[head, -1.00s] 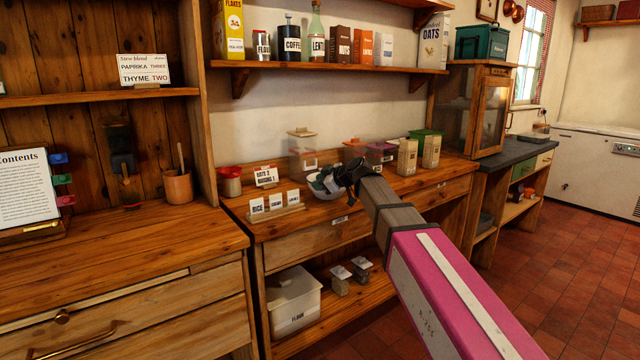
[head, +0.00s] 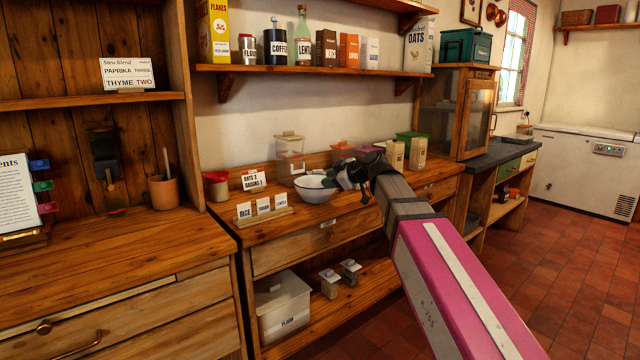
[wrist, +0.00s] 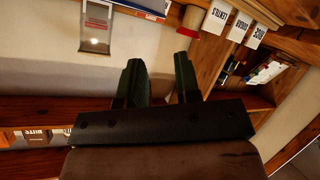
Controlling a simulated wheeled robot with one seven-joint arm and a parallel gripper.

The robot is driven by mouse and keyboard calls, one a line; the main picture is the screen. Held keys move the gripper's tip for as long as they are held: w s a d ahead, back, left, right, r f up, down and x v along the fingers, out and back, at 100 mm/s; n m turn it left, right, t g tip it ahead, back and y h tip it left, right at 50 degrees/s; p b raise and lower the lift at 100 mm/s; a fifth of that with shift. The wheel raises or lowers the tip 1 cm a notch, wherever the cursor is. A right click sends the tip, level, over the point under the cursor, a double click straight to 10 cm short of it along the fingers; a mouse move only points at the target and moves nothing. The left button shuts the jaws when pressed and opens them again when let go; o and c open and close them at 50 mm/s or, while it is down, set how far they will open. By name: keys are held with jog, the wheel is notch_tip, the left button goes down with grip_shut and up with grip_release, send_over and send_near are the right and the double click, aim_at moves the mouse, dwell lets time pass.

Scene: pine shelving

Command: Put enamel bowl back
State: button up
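The white enamel bowl (head: 315,192) stands upright on the wooden counter, right of the small label cards, and looks empty. My gripper (head: 342,177) is just to the right of the bowl, close to its rim; I cannot tell whether they touch. In the wrist view my gripper (wrist: 158,63) has its two dark green fingers apart with nothing between them. The bowl does not show in the wrist view.
Label cards (head: 263,207) and a clear canister (head: 290,160) stand near the bowl. A wall shelf (head: 320,70) with jars and boxes hangs above. The left counter (head: 100,250) has clear room.

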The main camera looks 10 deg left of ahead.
jog(key=s+d+f+m+g+h, duration=0.1)
jog(key=s+d+f+m+h, duration=0.2)
jog(key=d+f, duration=0.75)
jog(key=d+f+m+g+h, duration=0.1)
jog(key=d+f+m+h, duration=0.2)
jog(key=d+f+m, duration=0.7)
jog(key=s+d+f+m+g+h, duration=0.2)
jog(key=s+d+f, duration=0.5)
jog(key=f, duration=0.4)
jog(key=s+d+f+m+g+h, duration=0.1)
jog(key=s+d+f+m+h, duration=0.2)
jog(key=s+d+f, duration=0.3)
notch_tip(320, 180, down, 6)
jog(key=shift+s+d+r+g+h, duration=0.25)
jog(key=shift+s+d+g+h, duration=0.15)
jog(key=shift+d, duration=0.6)
